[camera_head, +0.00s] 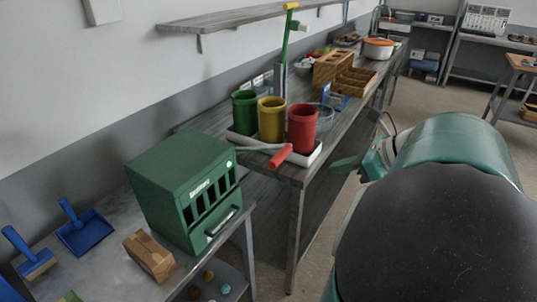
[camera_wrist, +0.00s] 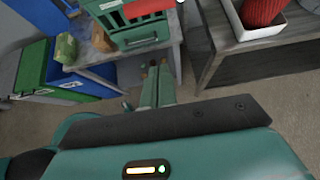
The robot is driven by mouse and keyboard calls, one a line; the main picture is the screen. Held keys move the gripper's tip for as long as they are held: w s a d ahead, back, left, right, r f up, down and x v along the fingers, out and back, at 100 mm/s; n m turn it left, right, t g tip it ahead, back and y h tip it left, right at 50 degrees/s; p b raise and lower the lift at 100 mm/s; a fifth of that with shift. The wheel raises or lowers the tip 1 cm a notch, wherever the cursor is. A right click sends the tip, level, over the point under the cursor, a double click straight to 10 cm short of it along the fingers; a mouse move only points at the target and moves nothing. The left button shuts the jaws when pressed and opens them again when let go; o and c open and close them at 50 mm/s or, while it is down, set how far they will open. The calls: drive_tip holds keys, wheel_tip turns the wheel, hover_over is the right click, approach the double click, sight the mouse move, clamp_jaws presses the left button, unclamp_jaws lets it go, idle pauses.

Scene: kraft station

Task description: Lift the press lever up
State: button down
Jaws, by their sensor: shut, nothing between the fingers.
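A lever with a red grip (camera_head: 281,155) sticks out from the right side of a green box-like unit (camera_head: 178,176) in the head view. Its thin bar slopes slightly down to the grip. In the wrist view a red grip (camera_wrist: 148,8) shows at the top edge, over the front of the green unit (camera_wrist: 138,36). My gripper (camera_head: 345,163) is to the right of the lever in the head view, apart from it. In the wrist view my gripper (camera_wrist: 153,66) is shut and empty, pointing toward the unit's front, with the fingers over the floor.
A white tray (camera_head: 316,154) with green, yellow and red cups stands on the wooden bench just behind the red grip. A wooden block (camera_head: 149,256) and blue dustpan (camera_head: 84,232) lie on the grey table. Open floor lies between the tables and me.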

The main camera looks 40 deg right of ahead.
drive_tip(key=w+a+f, duration=0.3)
drive_tip(key=w+a, duration=0.1)
drive_tip(key=w, duration=0.6)
drive_tip(key=shift+w+f, duration=0.15)
drive_tip(key=shift+w, duration=0.2)
idle(0.3)
